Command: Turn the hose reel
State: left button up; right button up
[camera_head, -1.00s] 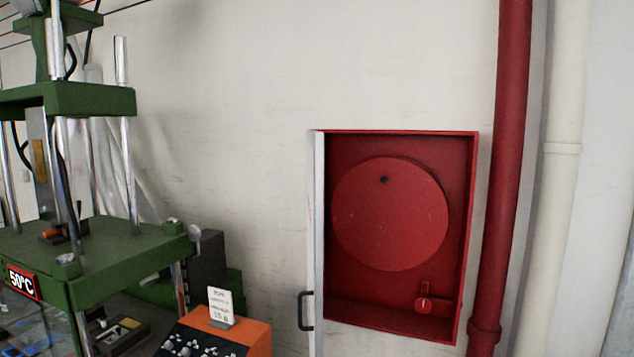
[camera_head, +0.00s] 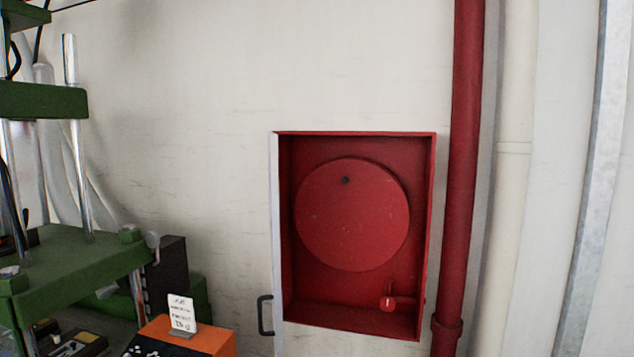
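The hose reel (camera_head: 352,218) is a round red disc inside an open red wall cabinet (camera_head: 357,326). A small dark knob or hole (camera_head: 345,181) sits near the top of the disc. A small red valve handle (camera_head: 388,304) is at the cabinet's lower right. The cabinet door (camera_head: 277,240) stands open at the left, seen edge-on, with a dark handle (camera_head: 265,315). Neither of my grippers is in view.
A green press (camera_head: 75,260) with metal columns stands at the left. An orange box (camera_head: 210,340) with a small white card (camera_head: 182,312) is at the lower left. A red pipe (camera_head: 463,170) runs down the wall right of the cabinet.

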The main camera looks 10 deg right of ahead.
aim_at(351, 213)
jog(key=i, duration=1.6)
